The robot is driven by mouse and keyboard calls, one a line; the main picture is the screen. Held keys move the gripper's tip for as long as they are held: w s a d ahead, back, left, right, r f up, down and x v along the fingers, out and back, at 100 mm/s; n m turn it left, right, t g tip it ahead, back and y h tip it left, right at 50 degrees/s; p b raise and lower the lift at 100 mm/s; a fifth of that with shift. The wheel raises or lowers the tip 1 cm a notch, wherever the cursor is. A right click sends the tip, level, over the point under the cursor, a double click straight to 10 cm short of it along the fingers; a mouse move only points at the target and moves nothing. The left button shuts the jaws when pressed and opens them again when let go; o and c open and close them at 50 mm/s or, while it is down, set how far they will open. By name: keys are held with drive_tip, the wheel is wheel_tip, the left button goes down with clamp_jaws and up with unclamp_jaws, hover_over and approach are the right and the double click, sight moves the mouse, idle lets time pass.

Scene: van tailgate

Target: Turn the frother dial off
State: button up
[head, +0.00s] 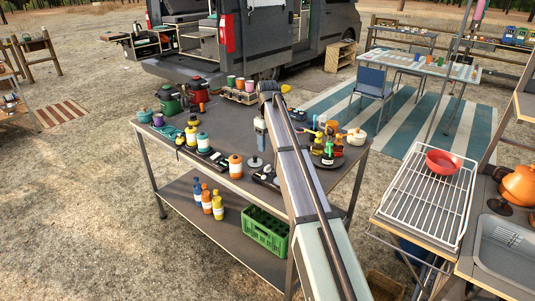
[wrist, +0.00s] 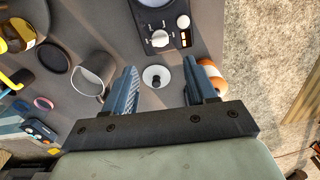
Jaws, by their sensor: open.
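The dial (wrist: 159,38) is a white round knob with small printed marks around it, on a dark appliance base (wrist: 172,28). I take it for the frother's; its marks are too small to read. In the head view the base (head: 265,179) lies at the table's near edge, partly behind my arm. My gripper (wrist: 160,72) points down, open and empty, with its blue-grey fingers apart. The dial is ahead of the fingertips, towards the top of the wrist view. In the head view my gripper (head: 260,133) hangs above the table, just beyond the base.
A white disc with a black knob (wrist: 156,78) lies between the fingers in view. An orange-and-white jar (wrist: 216,76) is close by the right finger; a grey mug (wrist: 95,70) is by the left. Bottles on a tray (head: 328,150) stand right of my arm.

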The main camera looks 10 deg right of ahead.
drive_tip(key=shift+r, duration=1.95)
drive_tip(key=shift+a, duration=0.1)
